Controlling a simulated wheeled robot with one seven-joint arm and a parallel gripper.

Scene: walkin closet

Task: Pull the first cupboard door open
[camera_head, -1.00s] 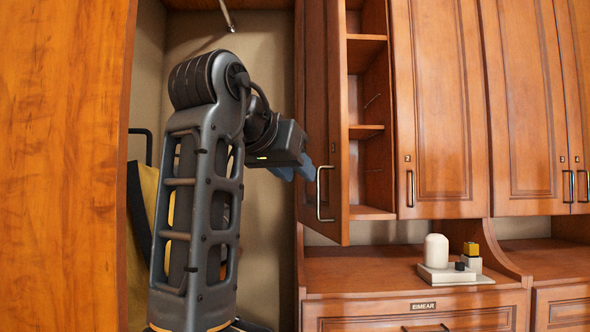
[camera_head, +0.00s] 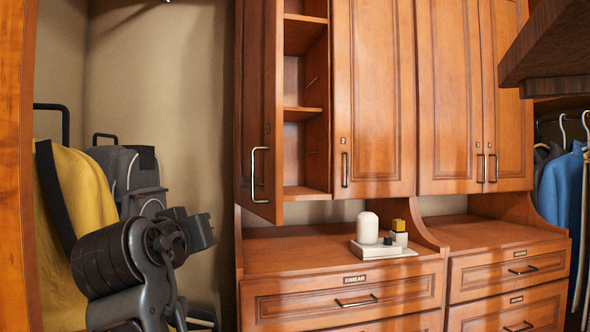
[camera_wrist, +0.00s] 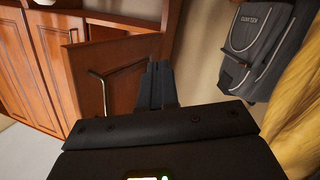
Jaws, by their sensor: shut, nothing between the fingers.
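The first cupboard door (camera_head: 250,98) is the wooden upper door at the left of the cabinet row. It stands swung outward, with the cupboard's shelves (camera_head: 303,108) showing beside it. Its metal bar handle (camera_head: 254,174) is near the lower edge. In the wrist view, the door (camera_wrist: 123,92) and its handle (camera_wrist: 104,98) are just left of my fingers. My gripper (camera_wrist: 157,84) is shut and empty, apart from the handle. In the head view my folded arm is low at the left, and the fingertips cannot be made out.
A neighbouring closed door (camera_head: 372,95) is to the right. Below, a counter (camera_head: 300,250) holds a white tray (camera_head: 383,250) with small items. A yellow garment (camera_head: 75,225) and a grey backpack (camera_head: 130,175) are at the left. A dark wooden ledge (camera_head: 550,50) juts in at upper right.

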